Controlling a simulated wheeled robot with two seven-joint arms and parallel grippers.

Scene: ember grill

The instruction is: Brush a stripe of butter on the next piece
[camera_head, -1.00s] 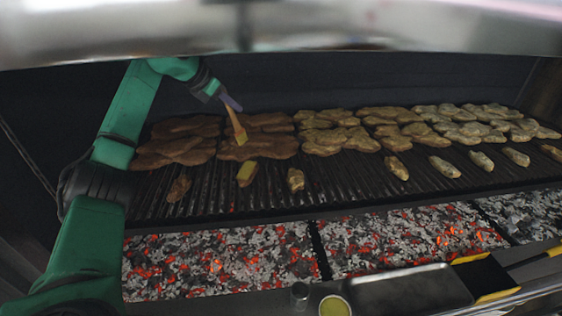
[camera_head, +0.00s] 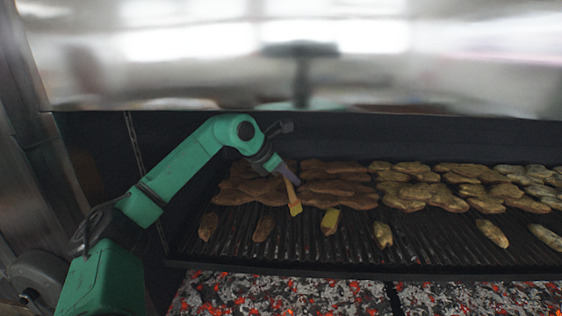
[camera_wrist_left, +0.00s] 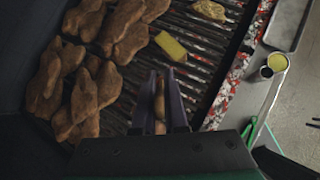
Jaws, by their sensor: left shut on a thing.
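My left gripper (camera_head: 286,172) is shut on the handle of a basting brush (camera_head: 295,207) with a yellow head. The brush points down over the grill, at the front of the dark brown pile. In the left wrist view my gripper (camera_wrist_left: 166,82) holds the brush handle (camera_wrist_left: 159,106), seen nearly end-on; contact with any piece cannot be told. Just right of the brush lies a small piece with a yellow butter coat (camera_head: 330,221), also in the left wrist view (camera_wrist_left: 171,46). Left of it are two plain brown pieces (camera_head: 263,228) (camera_head: 208,226). Paler pieces (camera_head: 382,234) (camera_head: 492,232) lie to the right.
Brown and pale piles (camera_head: 410,186) fill the back of the grill grate (camera_head: 300,250). Glowing coals (camera_head: 285,294) lie below its front edge. A pot of yellow butter (camera_wrist_left: 277,62) and a metal tray (camera_wrist_left: 287,22) show in the left wrist view. A shiny hood (camera_head: 300,60) hangs above.

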